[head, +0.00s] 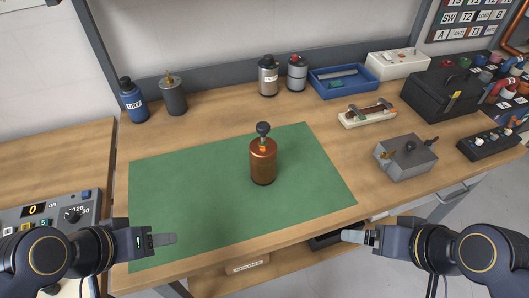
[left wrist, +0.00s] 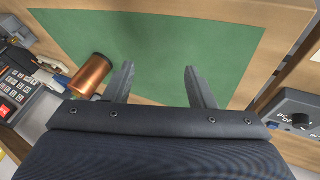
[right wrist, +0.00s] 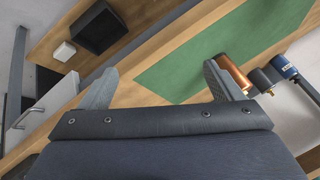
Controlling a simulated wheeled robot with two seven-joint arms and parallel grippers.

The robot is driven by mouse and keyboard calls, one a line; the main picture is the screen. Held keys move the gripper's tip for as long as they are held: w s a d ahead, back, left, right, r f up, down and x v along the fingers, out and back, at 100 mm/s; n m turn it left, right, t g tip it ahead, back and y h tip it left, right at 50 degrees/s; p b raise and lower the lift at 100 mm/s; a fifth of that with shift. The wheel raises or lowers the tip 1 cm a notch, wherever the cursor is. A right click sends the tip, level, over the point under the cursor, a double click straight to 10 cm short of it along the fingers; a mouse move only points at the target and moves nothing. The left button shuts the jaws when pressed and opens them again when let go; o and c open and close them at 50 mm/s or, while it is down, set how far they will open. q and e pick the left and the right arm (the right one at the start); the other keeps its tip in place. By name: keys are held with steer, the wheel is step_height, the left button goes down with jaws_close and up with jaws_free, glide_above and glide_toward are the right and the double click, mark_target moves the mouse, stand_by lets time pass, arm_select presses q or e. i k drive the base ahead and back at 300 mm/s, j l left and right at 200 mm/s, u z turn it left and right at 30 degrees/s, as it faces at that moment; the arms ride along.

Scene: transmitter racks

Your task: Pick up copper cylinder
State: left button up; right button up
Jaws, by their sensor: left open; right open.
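The copper cylinder (head: 263,163) stands upright on the green mat (head: 190,200), right of the mat's middle, with a black knob on top. It also shows in the left wrist view (left wrist: 92,75) and, partly hidden behind a finger, in the right wrist view (right wrist: 235,74). My left gripper (head: 165,239) is open and empty over the mat's front left corner, apart from the cylinder. My right gripper (head: 355,237) is open and empty in front of the bench's front edge, right of the cylinder and apart from it.
A blue bottle (head: 133,101) and grey cylinders (head: 172,97) stand at the back. A blue tray (head: 340,81), a white block with a handle (head: 367,114) and a grey metal box (head: 405,158) stand right of the mat. The mat around the cylinder is clear.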

mark_target(263, 158)
steer(key=l+u, duration=0.1)
steer(key=u, duration=0.3)
steer(key=l+u, duration=0.1)
steer(key=u, duration=0.3)
steer(key=k+u, duration=0.1)
steer(key=u, duration=0.3)
steer(key=l+u, duration=0.15)
steer(key=u, duration=0.25)
steer(key=k+l, duration=0.15)
steer(key=k, duration=0.15)
steer(key=l+u, duration=0.05)
